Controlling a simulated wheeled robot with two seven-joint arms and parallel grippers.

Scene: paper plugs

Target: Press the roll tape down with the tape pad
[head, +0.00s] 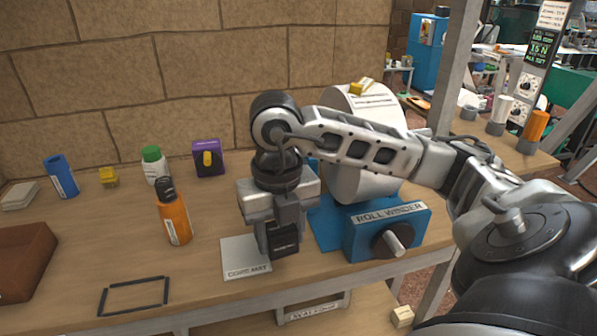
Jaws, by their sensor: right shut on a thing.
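A large white paper roll (352,183) sits on the blue roll winder (354,240), which has a dark crank with a pale handle. A small yellow block (362,87) rests on top of the roll, beside a pale strip with dark marks (372,101). I cannot tell for sure which of these is the tape or the pad. My right gripper (274,246) points down over the core mat (246,262), left of the winder. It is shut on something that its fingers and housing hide. My left gripper is not in view.
A purple box with a yellow piece (207,158), a green-capped bottle (154,165), an orange bottle (173,216), a blue cylinder (62,177) and a yellow item (108,178) stand on the table. A brown tray (22,262) is at left. A black outline (134,297) encloses clear table.

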